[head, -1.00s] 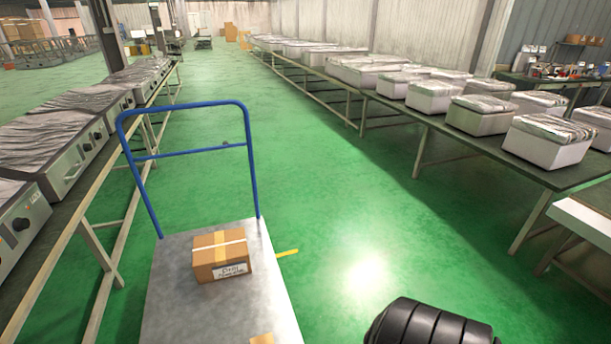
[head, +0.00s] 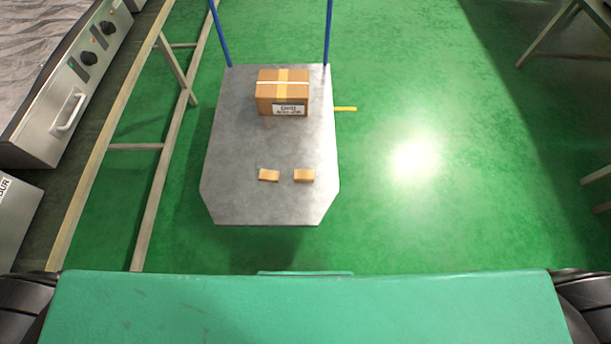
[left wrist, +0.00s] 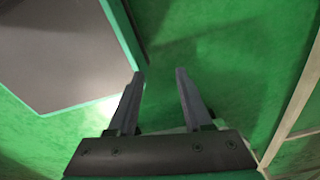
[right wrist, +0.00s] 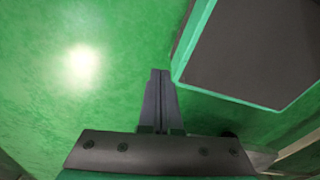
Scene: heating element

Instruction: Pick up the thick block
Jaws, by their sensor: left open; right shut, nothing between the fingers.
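Two small tan blocks lie apart on the near half of the grey cart platform (head: 235,140) in the head view. One is the left block (head: 269,175), the other the right block (head: 304,175). The right one looks slightly thicker, but they are too small to be sure. My left gripper (left wrist: 160,73) is open and empty over green floor in the left wrist view. My right gripper (right wrist: 160,72) is shut and empty in the right wrist view. Neither gripper shows in the head view, and no block shows in the wrist views.
A taped cardboard box (head: 282,94) stands on the platform behind the blocks, near the cart's blue handle (head: 327,35). A yellow piece (head: 345,109) juts out at the platform's right. A bench frame (head: 165,185) runs along the left. Green floor (head: 430,200) is clear on the right.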

